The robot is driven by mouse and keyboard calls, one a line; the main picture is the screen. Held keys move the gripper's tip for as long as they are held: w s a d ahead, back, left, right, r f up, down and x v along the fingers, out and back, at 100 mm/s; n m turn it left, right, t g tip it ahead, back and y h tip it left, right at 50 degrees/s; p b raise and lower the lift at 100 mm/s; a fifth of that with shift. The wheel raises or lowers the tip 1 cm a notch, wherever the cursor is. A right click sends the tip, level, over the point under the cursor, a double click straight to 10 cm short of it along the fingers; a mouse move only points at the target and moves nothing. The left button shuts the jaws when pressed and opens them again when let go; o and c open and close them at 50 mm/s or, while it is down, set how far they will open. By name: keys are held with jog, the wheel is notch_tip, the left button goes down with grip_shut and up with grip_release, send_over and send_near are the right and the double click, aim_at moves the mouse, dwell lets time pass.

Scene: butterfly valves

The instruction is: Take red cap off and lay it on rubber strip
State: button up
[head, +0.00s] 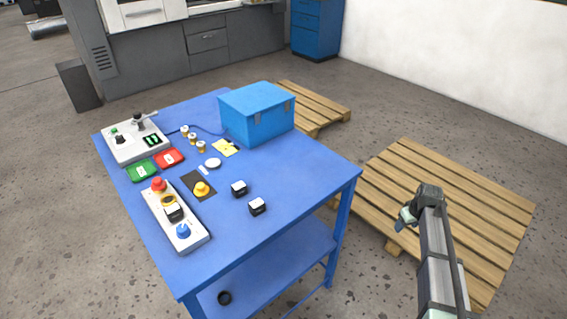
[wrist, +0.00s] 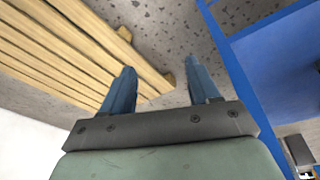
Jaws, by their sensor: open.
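The red cap (head: 159,184) sits at the far end of a pale base block (head: 194,242) on the blue table. A blue cap (head: 183,231) is at the block's near end, with a black-and-white part (head: 173,210) between them. The dark rubber strip (head: 191,178) lies just right of the block and has a yellow cap (head: 201,188) on it. My gripper (head: 405,218) is well right of the table, above a pallet. In the wrist view my gripper (wrist: 160,80) has its blue fingers apart with nothing between them.
A blue box (head: 256,118) stands at the table's back right. A grey control box (head: 135,142), green and red trays (head: 169,158), and two small black-and-white blocks (head: 239,188) are on the table. The table's right front is clear. Wooden pallets (head: 480,200) lie on the floor.

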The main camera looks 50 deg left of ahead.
jog(key=w+a+r+n+t+y, duration=0.1)
jog(key=w+a+r+n, duration=0.15)
jog(key=a+r, duration=0.95)
jog(key=s+a+r+n+y, duration=0.1)
jog(key=s+a+r, duration=0.2)
jog(key=a+r, duration=0.25)
jog(key=s+a+r+n+y, duration=0.1)
jog(key=s+a+r+n, duration=0.15)
jog(key=a+r, duration=0.35)
jog(key=s+a+r, duration=0.3)
jog(key=a+r, duration=0.2)
jog(key=a, duration=0.3)
jog(key=n+g+h, duration=0.1)
jog(key=n+g, duration=0.5)
jog(key=n, duration=0.2)
send_near(157, 180)
jog(key=x, duration=0.3)
jog(key=shift+s+a, duration=0.3)
jog(key=shift+w+x, duration=0.15)
jog(key=shift+x, duration=1.2)
jog(key=shift+w+x, duration=0.2)
jog(key=shift+x, duration=1.2)
jog(key=shift+d+f, duration=0.15)
